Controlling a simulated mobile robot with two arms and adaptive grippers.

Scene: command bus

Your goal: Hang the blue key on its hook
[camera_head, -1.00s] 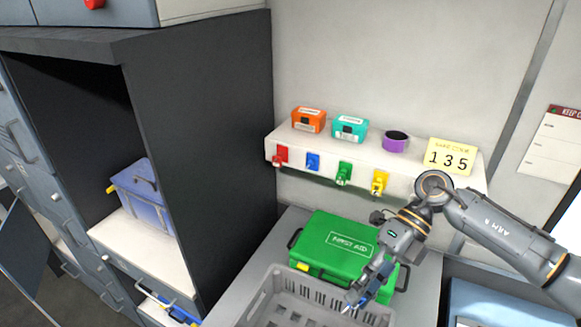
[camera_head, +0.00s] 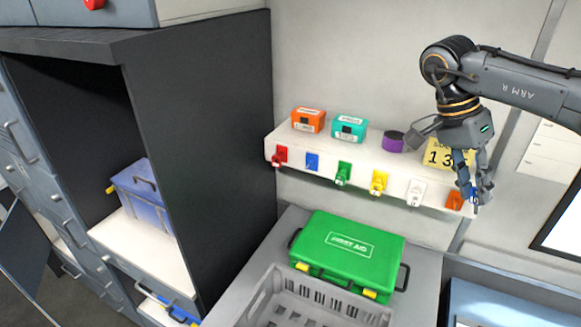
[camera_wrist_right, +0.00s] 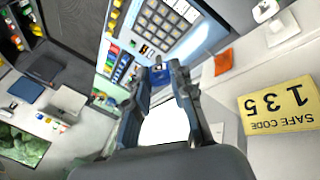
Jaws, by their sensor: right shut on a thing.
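My right gripper (camera_head: 471,203) is in front of the right end of the white shelf, close to the orange hook plate. It is shut on the blue key (camera_head: 474,195), which is mostly hidden by the fingers. The key shows as a small blue piece (camera_wrist_right: 159,76) between the fingertips in the right wrist view. The blue hook plate (camera_head: 312,161) is on the shelf's front, between the red and green plates, well to the left of my gripper. No key shows on it. My left gripper is not in view.
The white shelf (camera_head: 290,141) bears an orange box (camera_head: 308,120), a teal box (camera_head: 349,129), a purple roll (camera_head: 393,142) and a safe-code card (camera_wrist_right: 283,105). Keys hang at the red, green, yellow and white plates. A green first aid case (camera_head: 350,250) and grey crate (camera_head: 262,302) are below.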

